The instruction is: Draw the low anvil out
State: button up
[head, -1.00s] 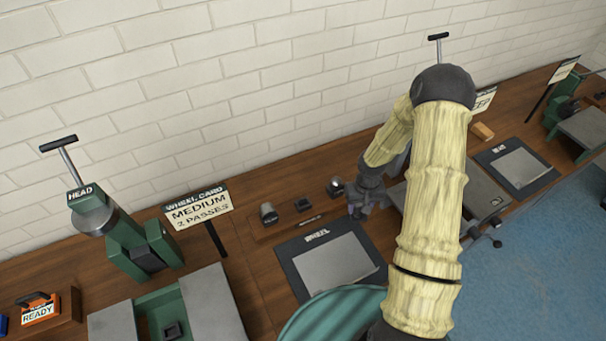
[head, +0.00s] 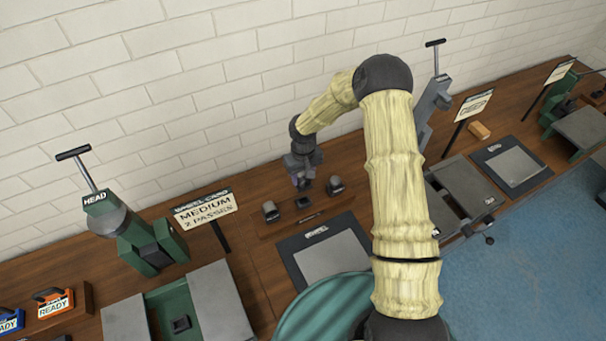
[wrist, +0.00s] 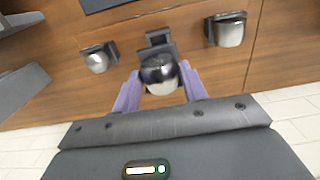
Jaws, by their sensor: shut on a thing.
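My gripper (wrist: 160,90) is shut on a shiny domed metal anvil (wrist: 159,75), its purple fingers on either side. In the head view my gripper (head: 303,180) is just behind the anvil rack (head: 320,223), and the held anvil is hard to make out. The rack's dark middle seat (head: 303,201) looks empty; in the wrist view it lies just beyond the held anvil, partly covered by it. Two other anvils sit either side of it: a left one (head: 270,210) and a right one (head: 335,186). I cannot read which anvil is the low one.
A dark mat with a grey sheet (head: 332,256) lies in front of the rack. A grey machine (head: 460,195) stands right. The white brick wall is close behind my gripper.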

aim_at(304, 189)
jog(key=shift+s, duration=0.15)
jog(key=shift+d+f+b, duration=0.2)
jog(key=shift+f+b, duration=0.35)
jog(key=shift+b, duration=0.1)
jog(key=shift+a+f+b, duration=0.1)
jog(key=shift+f+b, duration=0.6)
jog(key=shift+f, duration=0.15)
jog(key=shift+f+b, duration=1)
jog(key=shift+f, duration=0.4)
jog(key=shift+f+b, duration=0.6)
jog(key=shift+b, duration=0.25)
jog(key=shift+f, duration=0.2)
dwell(0.3)
jog(key=shift+f+b, duration=0.3)
jog(key=shift+b, duration=0.05)
jog(key=shift+f, duration=0.15)
jog(key=shift+f+b, duration=0.3)
jog(key=shift+b, duration=0.15)
